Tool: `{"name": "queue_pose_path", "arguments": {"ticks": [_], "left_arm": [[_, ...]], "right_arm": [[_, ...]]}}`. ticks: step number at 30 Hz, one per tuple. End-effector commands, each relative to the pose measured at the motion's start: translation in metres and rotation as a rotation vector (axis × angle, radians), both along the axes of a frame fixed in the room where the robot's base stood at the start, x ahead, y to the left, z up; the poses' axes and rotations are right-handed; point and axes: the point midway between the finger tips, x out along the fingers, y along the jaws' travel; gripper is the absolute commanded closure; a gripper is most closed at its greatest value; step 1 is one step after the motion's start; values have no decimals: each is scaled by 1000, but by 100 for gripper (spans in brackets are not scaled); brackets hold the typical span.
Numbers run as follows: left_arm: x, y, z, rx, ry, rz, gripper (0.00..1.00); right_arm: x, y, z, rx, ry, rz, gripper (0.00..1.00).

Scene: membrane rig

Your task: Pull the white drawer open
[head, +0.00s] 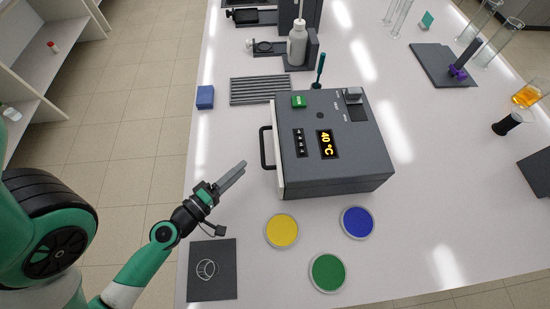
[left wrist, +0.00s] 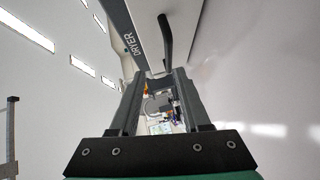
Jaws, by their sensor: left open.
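The white drawer (head: 277,150) is the pale front panel on the left side of a grey box-shaped dryer (head: 345,165). It looks shut against the box. Its dark bar handle (head: 265,148) stands out to the left; the handle also shows in the left wrist view (left wrist: 165,40), beyond my fingers and near the top. My left gripper (head: 241,168) is open and empty, just left of and nearer than the handle, apart from it. The left wrist view shows its two fingers (left wrist: 160,80) spread, with nothing between them. My right gripper is not in view.
Yellow (head: 282,231), green (head: 328,272) and blue (head: 358,222) dishes lie in front of the dryer. A dark square mat (head: 212,270) lies near the table's left edge. A blue block (head: 205,97) and a ribbed grey rack (head: 259,90) sit behind. The table left of the handle is clear.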

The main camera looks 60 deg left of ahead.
Motion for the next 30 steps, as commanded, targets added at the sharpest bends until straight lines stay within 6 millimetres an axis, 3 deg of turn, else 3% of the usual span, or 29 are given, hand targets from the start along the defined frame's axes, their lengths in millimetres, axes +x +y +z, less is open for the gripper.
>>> {"name": "queue_pose_path", "arguments": {"ticks": [1, 2, 11, 19, 24, 30], "left_arm": [[-5, 1, -14, -7, 10, 13, 53], [-6, 2, -16, -8, 12, 20, 53], [2, 8, -11, -4, 9, 24, 53], [50, 31, -14, -4, 6, 24, 53], [80, 46, -25, -3, 8, 25, 53], [97, 54, -29, -4, 7, 26, 53]], "right_arm": [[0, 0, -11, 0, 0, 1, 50], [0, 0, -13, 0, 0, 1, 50], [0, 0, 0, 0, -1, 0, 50], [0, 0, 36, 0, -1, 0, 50], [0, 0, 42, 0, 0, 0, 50], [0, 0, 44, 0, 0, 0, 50]]}}
